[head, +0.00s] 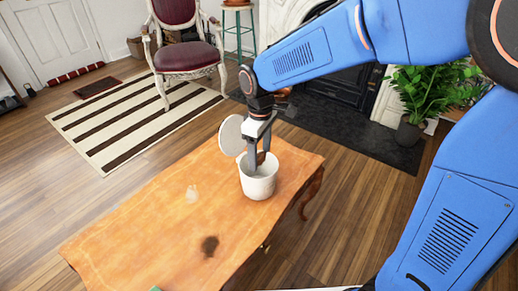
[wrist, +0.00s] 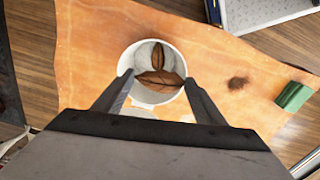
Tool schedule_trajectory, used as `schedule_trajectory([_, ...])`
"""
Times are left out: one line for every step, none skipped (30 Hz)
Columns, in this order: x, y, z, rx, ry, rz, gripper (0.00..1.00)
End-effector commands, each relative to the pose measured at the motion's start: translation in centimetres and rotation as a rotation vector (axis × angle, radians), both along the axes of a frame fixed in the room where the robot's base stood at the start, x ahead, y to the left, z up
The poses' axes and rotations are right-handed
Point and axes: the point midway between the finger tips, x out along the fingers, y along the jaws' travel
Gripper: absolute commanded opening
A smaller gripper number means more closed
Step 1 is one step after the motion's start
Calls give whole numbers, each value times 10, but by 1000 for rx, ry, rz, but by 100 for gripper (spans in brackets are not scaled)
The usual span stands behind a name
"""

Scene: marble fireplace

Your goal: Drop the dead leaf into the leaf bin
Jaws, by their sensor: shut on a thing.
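The white round leaf bin (head: 258,187) stands open on the wooden table. It also shows in the wrist view (wrist: 125,62). My gripper (head: 261,165) points down at the bin's mouth, with its fingertips at or just inside the rim. It is shut on a brown dead leaf (wrist: 160,79), which spans between the fingertips over the bin opening. The leaf shows as a small brown patch between the fingers in the head view (head: 261,157). Another brown leaf shape (wrist: 158,57) shows within the bin's outline; I cannot tell if it is separate.
A pale round disc (head: 231,136) stands upright at the bin's left, like a lid. The wooden table (head: 140,225) has a dark patch (head: 209,246). A green block (wrist: 294,96) lies near the table edge. A chair (head: 183,50) and potted plant (head: 425,95) stand beyond.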

Motion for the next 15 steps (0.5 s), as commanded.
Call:
schedule_trajectory([-1, 0, -6, -2, 3, 0, 44])
schedule_trajectory([-1, -1, -10, -2, 3, 0, 44])
schedule_trajectory([-1, 0, -13, -1, 2, 0, 44])
schedule_trajectory([0, 0, -16, -1, 2, 0, 44])
schedule_trajectory([0, 0, -18, 0, 1, 0, 44])
schedule_trajectory([0, 0, -21, -1, 2, 0, 44])
schedule_trajectory([0, 0, -23, -1, 2, 0, 44])
schedule_trajectory([0, 0, -25, 0, 1, 0, 44])
schedule_trajectory([0, 0, -28, 0, 1, 0, 44])
schedule_trajectory([0, 0, -29, 0, 1, 0, 44])
schedule_trajectory([0, 0, -30, 0, 1, 0, 44])
schedule_trajectory([0, 0, -31, 0, 1, 0, 44])
schedule_trajectory([0, 0, -32, 0, 1, 0, 44])
schedule_trajectory([0, 0, -32, 0, 1, 0, 44])
schedule_trajectory([0, 0, -33, 0, 1, 0, 44])
